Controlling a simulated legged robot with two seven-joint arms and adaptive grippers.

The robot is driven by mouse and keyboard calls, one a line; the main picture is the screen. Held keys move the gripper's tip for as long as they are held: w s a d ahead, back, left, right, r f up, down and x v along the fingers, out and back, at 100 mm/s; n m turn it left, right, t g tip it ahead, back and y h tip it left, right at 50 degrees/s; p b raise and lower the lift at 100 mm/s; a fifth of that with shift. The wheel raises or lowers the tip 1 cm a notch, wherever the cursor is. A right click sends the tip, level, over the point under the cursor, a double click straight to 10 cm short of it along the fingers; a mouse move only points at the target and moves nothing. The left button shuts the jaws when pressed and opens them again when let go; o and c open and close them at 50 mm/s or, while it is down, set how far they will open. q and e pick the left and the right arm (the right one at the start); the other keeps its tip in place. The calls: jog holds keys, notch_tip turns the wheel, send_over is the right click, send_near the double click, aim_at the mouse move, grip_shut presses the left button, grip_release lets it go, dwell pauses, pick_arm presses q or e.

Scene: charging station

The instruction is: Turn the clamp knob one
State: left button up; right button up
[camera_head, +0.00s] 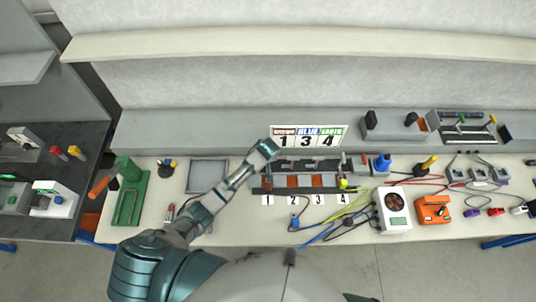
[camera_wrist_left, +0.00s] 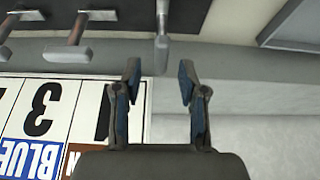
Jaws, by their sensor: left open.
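The clamp block (camera_head: 329,181) is a grey and orange-red strip on the table, with cards 1 to 4 along its front edge. My left gripper (camera_head: 269,148) is above its left end, near card 1 (camera_head: 268,199). In the left wrist view my left gripper (camera_wrist_left: 158,82) is open and empty. A grey metal clamp knob (camera_wrist_left: 162,45) stands just ahead, in line with the gap between the fingertips. It looks like knob one, at the end of the row. Two more knobs (camera_wrist_left: 70,50) are to its left. My right gripper is not in view.
A sign with 1, 3, 4 (camera_head: 311,137) stands behind the block, close to my left gripper. A green press (camera_head: 131,195) stands at left. A white device (camera_head: 392,209), an orange box (camera_head: 432,211) and loose cables lie at right.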

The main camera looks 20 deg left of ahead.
pick_arm(q)
jog(key=v, duration=0.9)
jog(key=shift+r, duration=0.4)
